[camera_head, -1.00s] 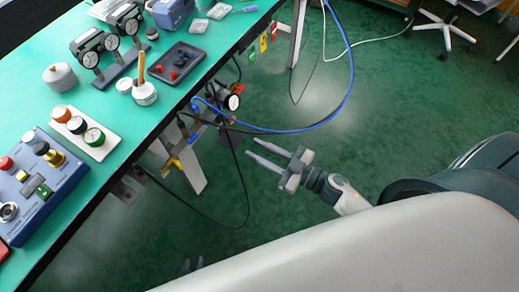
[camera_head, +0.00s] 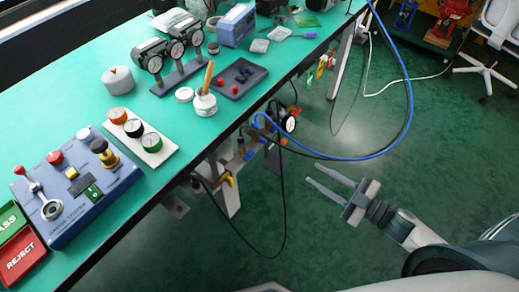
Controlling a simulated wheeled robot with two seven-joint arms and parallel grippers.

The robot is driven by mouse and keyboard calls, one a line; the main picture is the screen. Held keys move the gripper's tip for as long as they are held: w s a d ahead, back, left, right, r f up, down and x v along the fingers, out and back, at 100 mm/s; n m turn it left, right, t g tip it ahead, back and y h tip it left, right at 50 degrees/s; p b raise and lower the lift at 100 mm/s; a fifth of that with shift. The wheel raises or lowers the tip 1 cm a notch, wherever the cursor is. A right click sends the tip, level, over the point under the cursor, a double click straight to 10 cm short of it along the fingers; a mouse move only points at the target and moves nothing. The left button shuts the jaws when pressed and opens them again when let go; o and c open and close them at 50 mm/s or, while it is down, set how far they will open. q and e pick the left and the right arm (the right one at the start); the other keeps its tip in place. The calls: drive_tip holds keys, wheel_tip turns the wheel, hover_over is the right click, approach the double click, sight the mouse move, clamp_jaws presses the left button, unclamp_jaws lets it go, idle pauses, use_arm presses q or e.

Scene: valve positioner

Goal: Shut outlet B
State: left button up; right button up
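No label reading outlet B is legible. Under the table's front edge hangs pipework with a small round gauge (camera_head: 290,124), blue fittings and a yellow valve handle (camera_head: 230,180); its details are small and partly hidden by the table. On the table, a blue control box (camera_head: 78,205) carries a red-knobbed lever, a black knob on a yellow base and several buttons. My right gripper (camera_head: 313,173) is open and empty over the floor, to the right of the pipework and apart from it. My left gripper does not show.
The green table (camera_head: 88,96) holds gauges on a stand (camera_head: 178,75), a dark tray (camera_head: 240,82), a plate with three round knobs (camera_head: 146,142), and PASS and REJECT bins (camera_head: 24,256).

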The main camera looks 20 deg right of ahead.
sight(264, 143)
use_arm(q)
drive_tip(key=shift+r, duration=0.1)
use_arm(e)
drive_tip(key=shift+d, duration=0.15)
